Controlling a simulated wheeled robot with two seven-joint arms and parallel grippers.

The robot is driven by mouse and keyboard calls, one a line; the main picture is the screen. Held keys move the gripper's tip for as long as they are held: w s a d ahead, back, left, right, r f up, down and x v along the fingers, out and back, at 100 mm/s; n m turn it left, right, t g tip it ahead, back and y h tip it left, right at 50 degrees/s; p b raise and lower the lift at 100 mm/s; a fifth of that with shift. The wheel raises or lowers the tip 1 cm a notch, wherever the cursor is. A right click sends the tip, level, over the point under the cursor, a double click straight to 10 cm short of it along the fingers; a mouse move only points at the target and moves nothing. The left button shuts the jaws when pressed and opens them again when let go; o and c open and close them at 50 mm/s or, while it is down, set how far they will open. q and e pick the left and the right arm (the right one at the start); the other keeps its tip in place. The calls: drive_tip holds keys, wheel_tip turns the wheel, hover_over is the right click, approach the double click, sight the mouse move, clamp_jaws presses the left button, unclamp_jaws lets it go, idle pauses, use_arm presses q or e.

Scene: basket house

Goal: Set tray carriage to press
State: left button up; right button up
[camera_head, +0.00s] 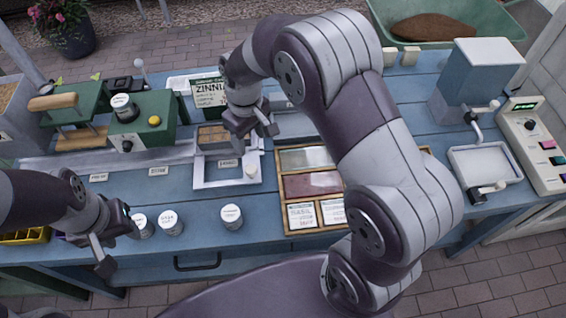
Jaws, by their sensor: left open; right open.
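The tray carriage (200,182) is a white frame on the pale rail (130,160), left of centre. It carries a brown tray (213,136) and has a pale round knob (251,172) at its right. The green press (80,100), with wooden handle and wooden block, stands at the rail's left. My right gripper (252,130) is open and empty, above the carriage's back right part, apart from the knob in the picture. My arm hides part of the rail. My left gripper (113,250) is open and empty near the table's front left edge, beside white-lidded jars.
Small labels (159,171) line the rail's front. A green box (142,122) with a dial and yellow button stands behind the rail. Jars (232,216) stand in front. A wooden seed-packet case (290,226) is right of the carriage. A blue-grey machine (480,75) stands far right.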

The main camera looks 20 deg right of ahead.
hover_over(250, 169)
drive_tip(key=shift+n+g, duration=0.3)
drive_tip(key=f, duration=0.4)
drive_tip(key=shift+a+f+p, duration=0.15)
drive_tip(key=shift+a+p, duration=0.1)
drive_tip(key=shift+p, duration=0.05)
drive_tip(key=f, duration=0.4)
drive_tip(key=d+f, duration=0.1)
drive_tip(key=f, duration=0.2)
drive_tip(key=shift+p, duration=0.35)
drive_tip(key=shift+a+f, duration=0.25)
drive_tip(key=shift+f, duration=0.2)
use_arm(q)
drive_tip(key=shift+w+a+r, duration=0.15)
drive_tip(key=shift+a+r, duration=0.35)
drive_tip(key=shift+a, duration=0.1)
use_arm(e)
drive_tip(key=shift+d, duration=0.1)
drive_tip(key=c, duration=0.3)
clamp_jaws()
